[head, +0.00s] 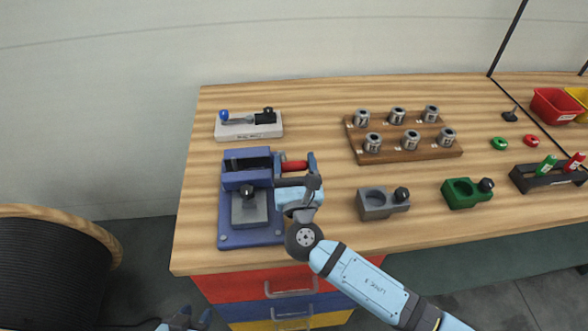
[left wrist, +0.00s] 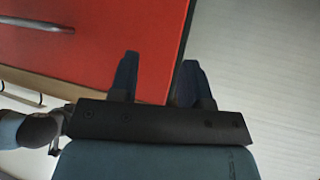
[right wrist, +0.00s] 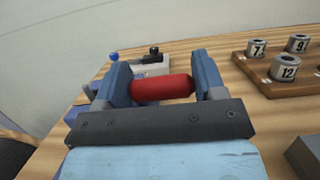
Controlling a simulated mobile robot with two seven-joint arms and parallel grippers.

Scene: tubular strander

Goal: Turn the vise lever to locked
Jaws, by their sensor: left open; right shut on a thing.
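The blue vise (head: 252,235) is bolted on a blue plate at the front left of the bench. Its lever has a red grip (head: 294,165), which sticks out to the right of the vise and lies roughly level. My right gripper (head: 295,159) is shut on the red grip, with one finger at each end of it. The right wrist view shows the red grip (right wrist: 162,88) lying crosswise between the fingers. My left gripper (left wrist: 157,78) is open and empty, low in front of the red drawer (left wrist: 95,45); only its tips show at the bottom of the head view.
A white base with a small blue-knobbed clamp (head: 249,131) stands behind the vise. A wooden block of numbered collars (head: 440,152), a grey holder (head: 372,205) and a green holder (head: 457,195) stand to the right. A cable reel (head: 100,232) stands left of the bench.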

